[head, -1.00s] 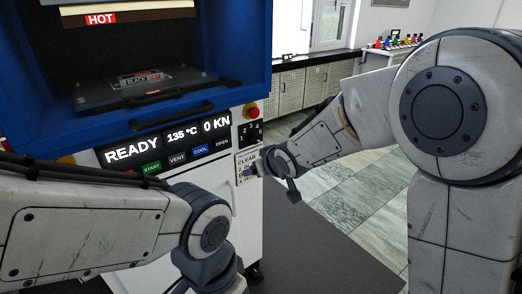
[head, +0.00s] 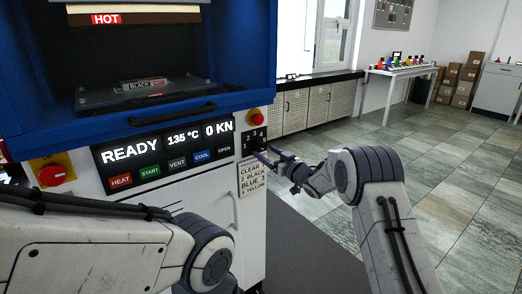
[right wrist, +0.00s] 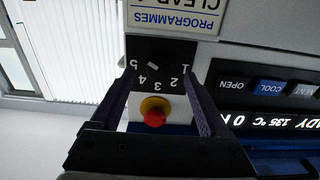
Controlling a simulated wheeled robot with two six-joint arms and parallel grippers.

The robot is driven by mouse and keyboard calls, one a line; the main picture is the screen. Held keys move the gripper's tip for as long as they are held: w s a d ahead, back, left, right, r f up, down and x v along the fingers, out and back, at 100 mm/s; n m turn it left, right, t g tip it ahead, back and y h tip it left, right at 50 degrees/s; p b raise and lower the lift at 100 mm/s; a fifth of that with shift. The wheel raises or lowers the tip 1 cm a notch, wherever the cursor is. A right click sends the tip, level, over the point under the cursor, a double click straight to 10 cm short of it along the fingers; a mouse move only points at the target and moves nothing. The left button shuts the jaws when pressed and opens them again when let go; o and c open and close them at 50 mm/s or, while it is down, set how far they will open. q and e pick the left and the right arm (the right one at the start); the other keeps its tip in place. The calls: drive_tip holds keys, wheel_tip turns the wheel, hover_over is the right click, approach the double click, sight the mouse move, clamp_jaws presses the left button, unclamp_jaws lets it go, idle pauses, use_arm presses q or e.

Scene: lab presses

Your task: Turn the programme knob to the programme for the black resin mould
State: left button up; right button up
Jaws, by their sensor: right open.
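The programme dial (head: 247,140) is a dark panel with white numbers on the front of the press. In the right wrist view it appears upside down, with numbers 1 to 5 around a small pale bar on the dark knob (right wrist: 152,66). I cannot tell surely which number it points to. The programme card (head: 252,178) below lists BLACK with 2. The mould (head: 140,86), labelled BLACK, lies inside the press. My right gripper (head: 268,155) is open in front of the dial; its fingers (right wrist: 159,82) flank it in the wrist view, apparently empty. My left gripper is not visible.
A red stop button (head: 255,115) sits just above the dial, and another red button (head: 52,175) at left. The display panel (head: 165,150) with its row of buttons is beside the dial. Open floor (head: 420,170) lies to the right.

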sight(260, 149)
drive_tip(key=shift+x, duration=1.9)
clamp_jaws()
